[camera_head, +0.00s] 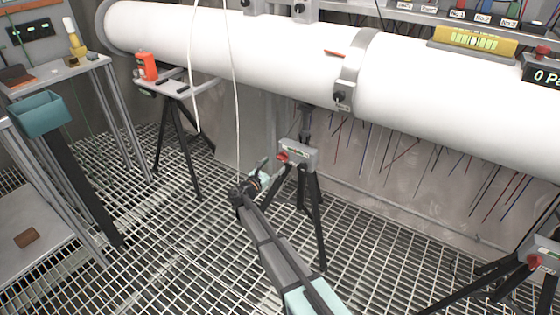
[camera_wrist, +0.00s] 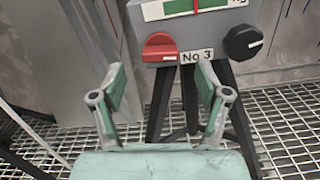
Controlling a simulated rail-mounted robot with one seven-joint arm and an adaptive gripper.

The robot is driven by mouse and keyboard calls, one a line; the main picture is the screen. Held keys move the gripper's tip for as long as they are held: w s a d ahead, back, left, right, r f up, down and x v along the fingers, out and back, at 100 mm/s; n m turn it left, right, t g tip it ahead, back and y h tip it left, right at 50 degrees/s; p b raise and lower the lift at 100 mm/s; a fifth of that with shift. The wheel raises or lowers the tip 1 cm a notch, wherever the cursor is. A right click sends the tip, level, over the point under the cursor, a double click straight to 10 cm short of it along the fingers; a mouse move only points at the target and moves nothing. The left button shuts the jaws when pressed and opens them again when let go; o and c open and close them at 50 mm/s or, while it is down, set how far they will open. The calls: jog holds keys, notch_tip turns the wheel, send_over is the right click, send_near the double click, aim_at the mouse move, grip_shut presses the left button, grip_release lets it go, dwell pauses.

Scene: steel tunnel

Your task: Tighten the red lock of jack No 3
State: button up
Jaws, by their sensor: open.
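Jack No 3 (camera_head: 299,155) is a grey box on a black tripod under the white pipe (camera_head: 230,45). In the wrist view its box (camera_wrist: 215,35) carries a "No 3" label (camera_wrist: 197,56). The red lock (camera_wrist: 160,46) is a red knob at the left of the label, with a pale mark on it. It also shows in the head view (camera_head: 282,157). A black knob (camera_wrist: 242,42) sits to the right. My gripper (camera_wrist: 160,85) is open and empty, its fingers just below and in front of the box, with the red lock between them in the picture, apart from it.
Another jack (camera_head: 540,258) with a red knob stands at the right. A tripod stand with an orange device (camera_head: 147,66) is at the back left. A teal bin (camera_head: 40,115) and metal tables are at the left. White cables hang near my arm. The grating floor (camera_head: 200,240) is mostly clear.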

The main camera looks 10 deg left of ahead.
aim_at(280, 159)
jog(key=shift+x, duration=2.65)
jog(key=shift+c, duration=0.4)
jog(key=c, duration=1.1)
